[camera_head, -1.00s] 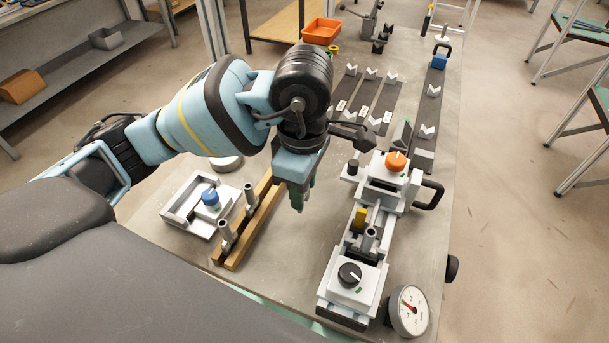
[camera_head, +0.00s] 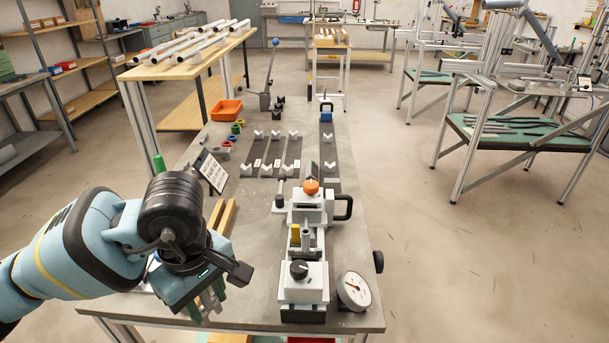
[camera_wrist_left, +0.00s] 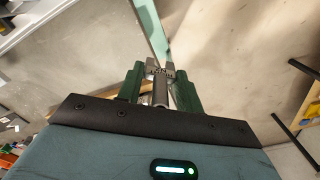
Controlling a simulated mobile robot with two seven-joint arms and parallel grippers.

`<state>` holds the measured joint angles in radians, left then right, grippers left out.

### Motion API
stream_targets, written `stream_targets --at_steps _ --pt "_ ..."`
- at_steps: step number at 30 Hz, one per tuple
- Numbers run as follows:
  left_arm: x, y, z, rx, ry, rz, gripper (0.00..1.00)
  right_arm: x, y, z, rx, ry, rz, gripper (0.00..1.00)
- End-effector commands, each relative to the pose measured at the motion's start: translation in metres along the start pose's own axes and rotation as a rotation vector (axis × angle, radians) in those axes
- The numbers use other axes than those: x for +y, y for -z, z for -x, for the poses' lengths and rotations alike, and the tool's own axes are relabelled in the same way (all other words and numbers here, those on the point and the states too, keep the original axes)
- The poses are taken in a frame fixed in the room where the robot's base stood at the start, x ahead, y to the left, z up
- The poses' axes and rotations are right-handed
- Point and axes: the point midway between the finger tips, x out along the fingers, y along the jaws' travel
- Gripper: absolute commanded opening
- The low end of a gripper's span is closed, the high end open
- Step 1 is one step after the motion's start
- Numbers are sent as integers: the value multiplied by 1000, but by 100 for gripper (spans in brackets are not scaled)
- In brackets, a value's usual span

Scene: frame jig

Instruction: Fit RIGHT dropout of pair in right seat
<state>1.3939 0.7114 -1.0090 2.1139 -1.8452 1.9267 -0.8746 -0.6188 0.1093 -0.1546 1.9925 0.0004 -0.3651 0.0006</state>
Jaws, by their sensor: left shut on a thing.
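My left gripper (camera_head: 207,303) is at the lower left in the head view, near the table's front edge, fingers pointing down. In the left wrist view its green fingers (camera_wrist_left: 160,88) are shut on a small grey metal piece (camera_wrist_left: 159,92) with engraved marks, probably a dropout. The white frame jig (camera_head: 304,282) stands to the right of the gripper, apart from it. It has an orange knob (camera_head: 311,186), a black knob (camera_head: 299,269), and a grey post (camera_head: 305,239) beside a yellow part (camera_head: 295,235). I cannot tell which seat is the right one. My right gripper is not in view.
A dial gauge (camera_head: 354,290) stands right of the jig, by the table edge. A wooden rack (camera_head: 227,216) is partly hidden behind my left arm. Dark strips with white V-blocks (camera_head: 290,152) and an orange bin (camera_head: 226,110) lie farther back.

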Motion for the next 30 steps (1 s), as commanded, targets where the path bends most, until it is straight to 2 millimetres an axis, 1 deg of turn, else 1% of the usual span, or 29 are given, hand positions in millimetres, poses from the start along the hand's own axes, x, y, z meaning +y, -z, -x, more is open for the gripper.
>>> stream_targets --at_steps 2,9,12,15,18,22,23,26,30 --pt "-6 2 -5 1 1 -142 13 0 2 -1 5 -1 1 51" --pt "-24 7 -17 -1 3 -595 13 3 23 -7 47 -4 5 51" --pt "-30 8 -21 -3 3 -758 13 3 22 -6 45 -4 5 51" --pt "-35 9 -24 -5 2 -884 13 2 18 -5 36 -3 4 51" --pt "-39 9 -26 -6 2 -971 13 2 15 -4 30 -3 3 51" --pt "-41 9 -27 -7 1 -1026 13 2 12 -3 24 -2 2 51" --pt "-41 9 -27 -7 1 -1030 13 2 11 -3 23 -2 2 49" --pt "-41 9 -27 -7 1 -1035 13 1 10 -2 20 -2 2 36" --pt "-41 10 -26 -6 0 -1033 13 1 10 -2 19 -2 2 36"
